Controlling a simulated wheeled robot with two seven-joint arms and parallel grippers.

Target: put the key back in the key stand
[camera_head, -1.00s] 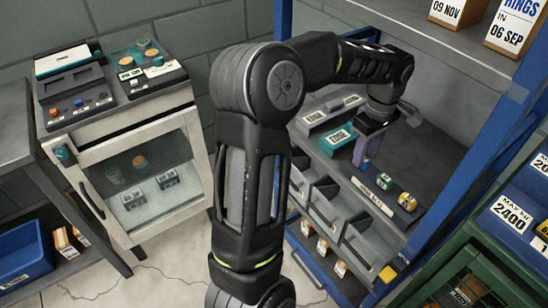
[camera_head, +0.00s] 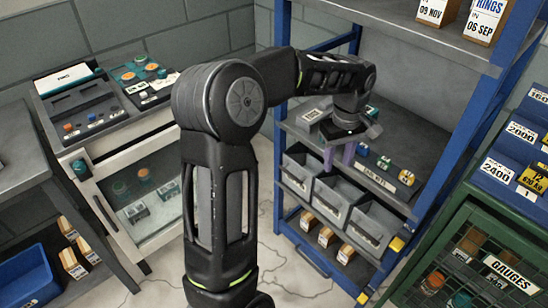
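My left gripper (camera_head: 338,156) hangs over the front edge of the middle shelf of the blue rack, above the grey bins. Its two purple fingers point down with a gap between them, and nothing shows in the gap. Right of it, a grey strip with a white label (camera_head: 378,180) lies along the shelf. Small teal pieces (camera_head: 383,163) and a yellow and green piece (camera_head: 406,177) stand at this strip. I cannot tell which piece, if any, is the key, or which thing is the key stand. My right gripper is not in view.
Grey bins (camera_head: 335,200) hang below the shelf, with small boxes (camera_head: 326,237) beneath. A grey labelled block (camera_head: 312,113) sits behind the gripper. A glass-fronted cabinet (camera_head: 146,190) stands at left, and a green mesh crate labelled GAUGES (camera_head: 495,265) at lower right.

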